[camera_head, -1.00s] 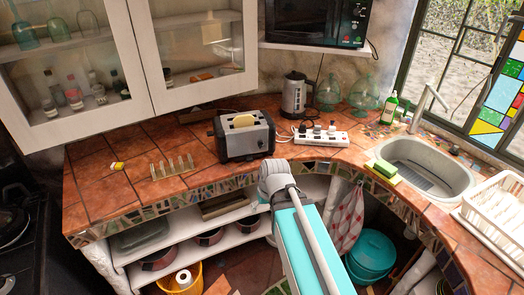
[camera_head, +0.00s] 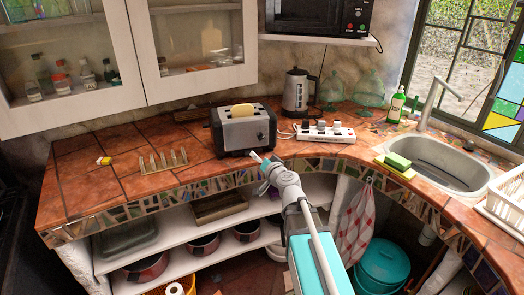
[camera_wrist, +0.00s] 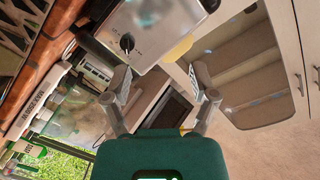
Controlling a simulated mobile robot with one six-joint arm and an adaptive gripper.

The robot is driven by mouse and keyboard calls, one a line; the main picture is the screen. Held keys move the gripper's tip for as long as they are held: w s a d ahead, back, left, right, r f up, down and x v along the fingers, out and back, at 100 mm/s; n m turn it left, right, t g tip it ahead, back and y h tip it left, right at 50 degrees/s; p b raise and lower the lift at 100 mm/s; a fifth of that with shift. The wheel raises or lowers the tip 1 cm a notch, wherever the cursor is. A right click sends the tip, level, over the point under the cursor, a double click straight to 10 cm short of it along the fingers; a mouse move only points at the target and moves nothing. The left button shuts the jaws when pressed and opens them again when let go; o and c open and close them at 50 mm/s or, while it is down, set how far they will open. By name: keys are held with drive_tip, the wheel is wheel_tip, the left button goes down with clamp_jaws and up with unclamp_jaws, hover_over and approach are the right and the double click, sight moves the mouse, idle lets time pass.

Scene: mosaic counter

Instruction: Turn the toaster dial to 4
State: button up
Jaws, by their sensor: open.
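The silver and black toaster (camera_head: 238,133) stands on the tiled counter (camera_head: 100,188) with a slice of bread (camera_head: 242,110) in its top. Its control end faces right and front in the head view. In the wrist view, where the scene is turned over, the toaster (camera_wrist: 165,30) is at the top, with a round black dial (camera_wrist: 127,42) on its steel face. The dial's number marks are too small to read. My gripper (camera_head: 262,164) is at the counter's front edge, in front of the toaster and apart from it. In the wrist view my gripper (camera_wrist: 167,95) has its fingers spread and empty.
A white power strip (camera_head: 325,134) and a kettle (camera_head: 298,93) stand right of the toaster. A small rack (camera_head: 163,160) is to its left. The sink (camera_head: 445,160) with a sponge (camera_head: 397,161) is farther right. Wall cabinets (camera_head: 190,50) hang above. Counter left of the toaster is mostly clear.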

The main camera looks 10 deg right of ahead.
sight(262, 138)
drive_tip(key=d+m+h, duration=0.1)
drive_tip(key=w+d+f+m+t+h+b, duration=0.1)
drive_tip(key=d, duration=0.1)
drive_tip(key=d+m+h+b, duration=0.1)
drive_tip(key=d, duration=0.1)
drive_tip(key=shift+w+f+m+t+h, duration=0.15)
drive_tip(key=shift+f+m+t+h, duration=0.1)
drive_tip(key=shift+m+t+h, duration=0.05)
drive_tip(key=shift+w, duration=0.15)
drive_tip(key=w, duration=1.3)
drive_tip(key=shift+w+a, duration=0.25)
drive_tip(key=shift+a, duration=0.1)
clamp_jaws()
